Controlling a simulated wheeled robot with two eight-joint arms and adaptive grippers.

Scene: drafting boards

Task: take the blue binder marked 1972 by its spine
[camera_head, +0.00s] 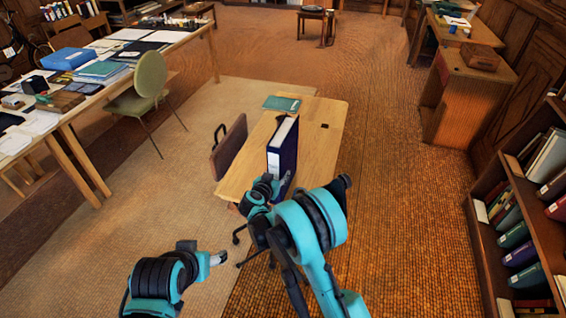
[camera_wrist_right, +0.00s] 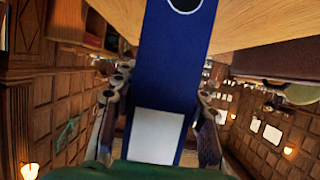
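The blue binder (camera_head: 284,150) stands upright on the small wooden table, its spine toward me. A pale label shows on the spine, but I cannot read 1972 on it. In the right wrist view the blue spine (camera_wrist_right: 172,70) fills the middle, with a round hole and a blank-looking white label. My right gripper (camera_head: 262,192) is at the spine's lower part. In the wrist view its fingers (camera_wrist_right: 160,108) are spread, one on each side of the spine; firm contact is not clear. My left gripper (camera_head: 216,258) is low and left, away from the binder; its finger opening is unclear.
The small table (camera_head: 322,140) also bears a flat green book (camera_head: 282,103) at its far edge. A brown case or chair back (camera_head: 229,146) stands at its left. A long cluttered desk is at the left, a bookshelf (camera_head: 512,190) at the right.

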